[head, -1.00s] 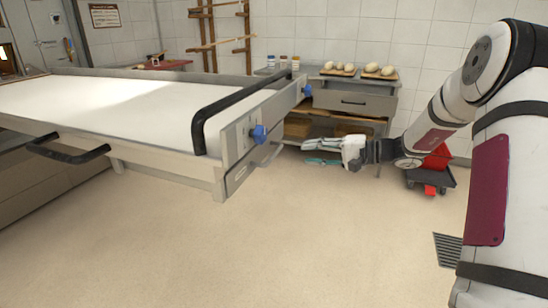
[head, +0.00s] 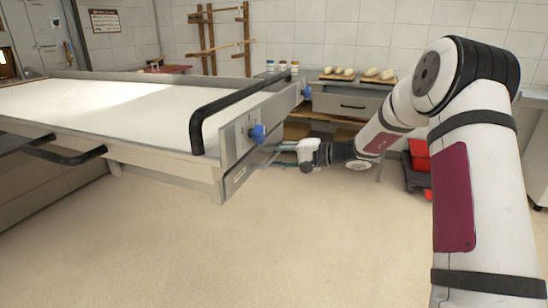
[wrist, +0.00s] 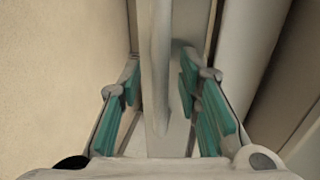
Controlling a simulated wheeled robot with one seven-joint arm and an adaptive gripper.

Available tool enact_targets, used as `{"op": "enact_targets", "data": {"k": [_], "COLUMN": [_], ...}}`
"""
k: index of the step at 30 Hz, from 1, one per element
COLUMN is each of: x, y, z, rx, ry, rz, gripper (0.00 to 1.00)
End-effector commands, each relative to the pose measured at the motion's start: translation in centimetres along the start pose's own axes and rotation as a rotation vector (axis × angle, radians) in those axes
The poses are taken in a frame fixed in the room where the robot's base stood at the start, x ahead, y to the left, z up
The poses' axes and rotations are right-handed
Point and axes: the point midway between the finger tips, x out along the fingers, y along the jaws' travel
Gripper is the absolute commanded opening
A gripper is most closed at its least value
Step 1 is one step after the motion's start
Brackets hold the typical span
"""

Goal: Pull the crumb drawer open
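The crumb drawer (head: 236,180) has a narrow grey front with a small light label, low on the end of the long white-topped unit. Its pale bar handle (head: 264,161) is partly covered by my gripper in the head view. My gripper (head: 284,148) reaches in from the right, level with the handle. In the wrist view the handle (wrist: 159,60) runs between the teal-padded fingers of my gripper (wrist: 160,88). The fingers are open, with a gap showing on both sides of the bar. The drawer front looks flush with its surround.
A black rail (head: 230,105) and a blue knob (head: 258,134) sit above the drawer. A grey cabinet (head: 350,105) with dough pieces on boards stands behind. Red bins (head: 419,160) stand beyond my arm. The floor (head: 300,240) in front is clear.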

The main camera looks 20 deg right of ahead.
Motion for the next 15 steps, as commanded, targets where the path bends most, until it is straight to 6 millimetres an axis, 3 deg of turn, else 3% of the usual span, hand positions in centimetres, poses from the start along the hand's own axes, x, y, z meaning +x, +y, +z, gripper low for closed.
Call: {"op": "enact_targets", "data": {"k": [2, 6, 15], "x": [0.00, -0.02, -0.18], "y": [-0.01, -0.02, 0.03], "z": [0.01, 0.01, 0.00], "rx": [0.000, 0.000, 0.000], "ry": [0.000, 0.000, 0.000], "rz": [0.000, 0.000, 0.000], "gripper": [0.32, 0.00, 0.00]}}
